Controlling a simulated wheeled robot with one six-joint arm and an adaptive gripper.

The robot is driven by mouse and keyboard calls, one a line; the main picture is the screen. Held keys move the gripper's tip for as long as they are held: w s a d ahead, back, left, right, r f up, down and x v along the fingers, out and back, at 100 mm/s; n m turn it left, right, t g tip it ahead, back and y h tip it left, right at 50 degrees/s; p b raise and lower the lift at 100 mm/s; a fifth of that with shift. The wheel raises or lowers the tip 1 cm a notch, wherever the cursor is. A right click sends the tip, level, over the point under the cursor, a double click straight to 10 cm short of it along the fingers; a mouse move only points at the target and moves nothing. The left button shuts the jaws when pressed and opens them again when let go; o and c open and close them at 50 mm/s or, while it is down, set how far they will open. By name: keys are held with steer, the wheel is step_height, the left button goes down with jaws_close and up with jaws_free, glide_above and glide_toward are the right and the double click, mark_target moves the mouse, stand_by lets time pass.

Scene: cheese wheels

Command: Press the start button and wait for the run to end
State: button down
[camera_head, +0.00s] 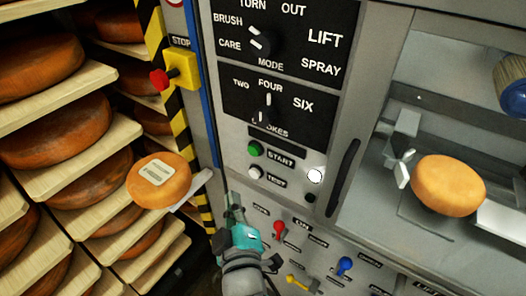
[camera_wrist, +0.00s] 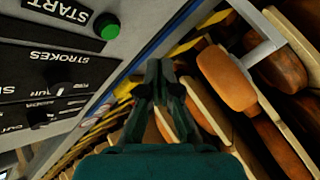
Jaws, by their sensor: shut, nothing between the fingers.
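The green start button (camera_head: 255,148) sits left of the START label on the grey machine panel, under the black strokes plate. It also shows in the wrist view (camera_wrist: 107,26), at the upper left. My gripper (camera_head: 233,200) is shut and empty, below and slightly left of the start button in the head view. In the wrist view its closed fingers (camera_wrist: 162,68) are to the right of and below the button, apart from it in the picture. A white test button (camera_head: 255,172) sits just under the start button. A round white lamp (camera_head: 315,176) looks bright.
A red stop button (camera_head: 159,80) on a yellow box is at the left. A cheese wheel with a label (camera_head: 159,181) rests on a holder near my gripper. Another wheel (camera_head: 448,186) sits in the machine bay. Racks of cheese fill the left. Small coloured levers (camera_head: 279,229) are below the panel.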

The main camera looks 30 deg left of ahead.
mark_target(254, 150)
steer(key=shift+n, duration=0.3)
steer(key=a+r, duration=0.3)
steer(key=shift+s+r, duration=0.35)
steer(key=shift+w+d, duration=0.1)
steer(key=w, duration=0.8)
steer(key=shift+w+d, duration=0.3)
steer(key=shift+d, duration=0.1)
stand_by(0.9)
steer(key=shift+w, duration=0.4)
